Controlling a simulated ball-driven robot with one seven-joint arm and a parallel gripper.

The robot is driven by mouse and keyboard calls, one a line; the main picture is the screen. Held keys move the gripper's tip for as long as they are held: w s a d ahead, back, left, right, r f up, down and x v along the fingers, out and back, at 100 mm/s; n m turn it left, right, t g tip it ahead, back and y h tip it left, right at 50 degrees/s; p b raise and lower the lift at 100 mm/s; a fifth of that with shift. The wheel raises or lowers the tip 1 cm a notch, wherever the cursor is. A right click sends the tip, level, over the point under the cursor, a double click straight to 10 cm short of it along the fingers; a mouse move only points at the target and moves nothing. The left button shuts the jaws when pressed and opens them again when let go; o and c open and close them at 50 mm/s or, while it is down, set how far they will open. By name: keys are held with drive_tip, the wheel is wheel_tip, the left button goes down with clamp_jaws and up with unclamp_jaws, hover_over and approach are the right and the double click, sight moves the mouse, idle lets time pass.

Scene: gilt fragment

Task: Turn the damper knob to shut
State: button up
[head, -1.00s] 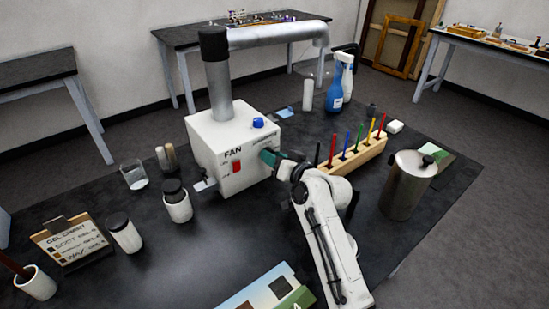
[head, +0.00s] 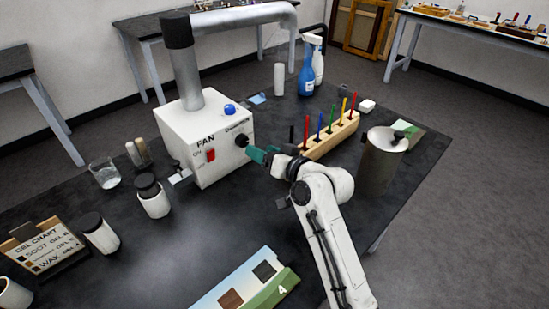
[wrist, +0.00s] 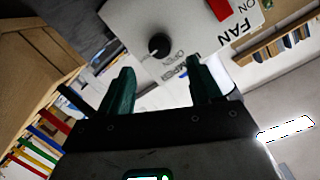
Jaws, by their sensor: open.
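The white fan box (head: 205,140) stands on the dark table, with a red switch and a blue button. The black damper knob (head: 242,141) is on its right-hand face, under a label. My gripper (head: 256,153) has green fingers, open and empty, pointing at that face just short of the knob. In the wrist view the knob (wrist: 159,46) shows ahead of the gap between the two open fingertips (wrist: 160,72), apart from both. The word OPEN is beside the knob; the DAMPER label is partly hidden by a finger. Which way the knob points is too small to tell.
A wooden rack (head: 330,136) of coloured tools stands close right of my gripper, with a metal canister (head: 382,160) beyond. Dark-lidded jars (head: 152,196) and a glass (head: 104,174) stand left of the box. A painted board (head: 245,285) lies in front. Table between is clear.

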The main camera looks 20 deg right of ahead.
drive_tip(key=shift+v, duration=2.1)
